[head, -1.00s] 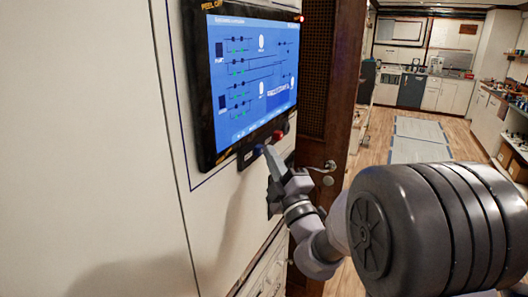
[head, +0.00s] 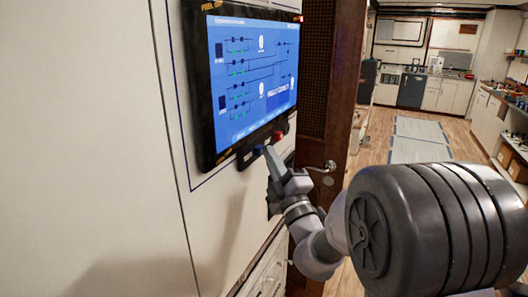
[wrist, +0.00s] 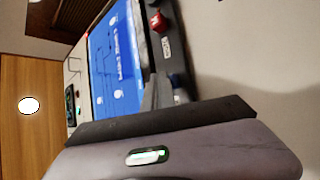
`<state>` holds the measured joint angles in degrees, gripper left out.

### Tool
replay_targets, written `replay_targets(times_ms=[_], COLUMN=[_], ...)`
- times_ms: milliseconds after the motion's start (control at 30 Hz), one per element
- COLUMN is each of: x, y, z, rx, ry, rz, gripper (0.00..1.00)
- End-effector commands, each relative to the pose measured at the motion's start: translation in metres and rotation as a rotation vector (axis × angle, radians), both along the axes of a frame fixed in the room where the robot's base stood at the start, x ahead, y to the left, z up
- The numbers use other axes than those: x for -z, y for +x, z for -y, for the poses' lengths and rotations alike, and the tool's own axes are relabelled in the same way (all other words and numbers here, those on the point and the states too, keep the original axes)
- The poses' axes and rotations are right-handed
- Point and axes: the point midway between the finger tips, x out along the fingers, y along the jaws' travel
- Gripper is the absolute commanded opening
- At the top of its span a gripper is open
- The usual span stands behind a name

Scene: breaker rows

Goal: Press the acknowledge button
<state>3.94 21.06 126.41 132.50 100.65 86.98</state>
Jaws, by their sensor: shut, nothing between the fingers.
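A wall-mounted screen (head: 252,75) shows a blue line diagram. A dark button strip (head: 243,160) runs under its lower edge. On the strip I see a blue button (head: 258,150) and a red button (head: 278,135); the red button also shows in the wrist view (wrist: 158,21). I cannot read which label belongs to which. My gripper (head: 269,153) is shut and empty, its tip right at the blue button; I cannot tell whether they touch. In the wrist view the fingers cover the part of the strip beyond the red button.
The pale wall panel (head: 90,150) is flat and clear left of the screen. A dark wooden door frame (head: 338,80) with a metal handle (head: 325,170) stands just right of the strip. Drawers (head: 270,270) are below. Open floor (head: 375,150) lies beyond to the right.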

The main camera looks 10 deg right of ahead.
Motion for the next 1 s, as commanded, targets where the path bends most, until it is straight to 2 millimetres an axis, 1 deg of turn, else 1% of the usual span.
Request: replay_targets(times_ms=[167, 467, 633, 867, 1000], x=[-0.002, 0.000, -0.001, 0.000, 0.000], y=[0.004, 0.004, 0.000, -0.001, -0.010], z=[-0.007, -0.007, 0.000, 0.001, 0.015], rx=[-0.002, -0.001, 0.000, 0.000, 0.003], ry=[-0.001, 0.000, 0.000, 0.000, 0.000], rz=[0.000, 0.000, 0.000, 0.000, -0.001], gripper=[0.00, 0.00, 0.00, 0.00, 0.00])
